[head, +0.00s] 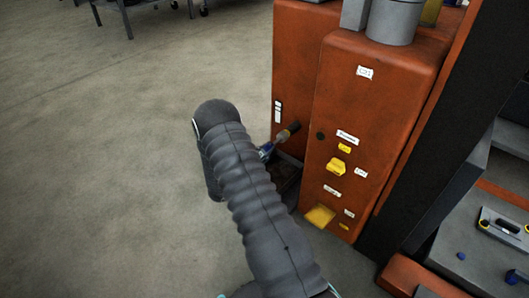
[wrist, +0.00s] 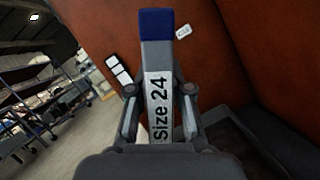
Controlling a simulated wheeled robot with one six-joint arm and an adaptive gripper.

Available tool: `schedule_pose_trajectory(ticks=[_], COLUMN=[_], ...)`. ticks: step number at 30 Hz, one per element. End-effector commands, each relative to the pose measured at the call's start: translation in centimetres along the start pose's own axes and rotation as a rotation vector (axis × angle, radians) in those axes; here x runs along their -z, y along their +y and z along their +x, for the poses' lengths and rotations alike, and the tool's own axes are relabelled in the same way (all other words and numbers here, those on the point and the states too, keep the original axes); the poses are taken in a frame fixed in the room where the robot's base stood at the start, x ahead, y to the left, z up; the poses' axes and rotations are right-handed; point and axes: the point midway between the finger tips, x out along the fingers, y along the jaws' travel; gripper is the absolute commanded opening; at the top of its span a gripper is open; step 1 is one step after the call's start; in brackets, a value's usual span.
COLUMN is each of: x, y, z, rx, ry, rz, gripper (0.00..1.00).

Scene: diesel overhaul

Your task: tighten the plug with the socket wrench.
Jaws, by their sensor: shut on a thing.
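My gripper (wrist: 160,108) is shut on the socket wrench (wrist: 158,75), a grey bar with a white "Size 24" label and a blue end. In the head view, my gripper (head: 267,150) is mostly hidden behind my padded arm. The wrench (head: 291,129) shows there as a short shaft with a dark end, pointing up and right beside the orange engine block (head: 385,115). I cannot tell whether it touches the block. I cannot make out the plug. A dark round spot (head: 320,135) is on the block's near face.
Yellow fittings (head: 336,166) and a yellow ledge (head: 320,216) stick out of the block below the wrench's level. A dark tray-like recess (head: 287,178) lies under my gripper. A bench with parts (head: 500,235) is at right.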

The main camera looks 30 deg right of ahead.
Motion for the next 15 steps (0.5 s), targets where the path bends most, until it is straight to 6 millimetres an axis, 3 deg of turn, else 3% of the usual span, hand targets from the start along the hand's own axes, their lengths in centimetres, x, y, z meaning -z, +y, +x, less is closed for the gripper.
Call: schedule_pose_trajectory(ticks=[5, 15], x=[0.23, 0.34], y=[-0.02, -0.07], z=[0.15, 0.15], rx=[0.010, 0.187], ry=[-0.001, -0.001], rz=[0.026, 0.449], gripper=[0.00, 0.00])
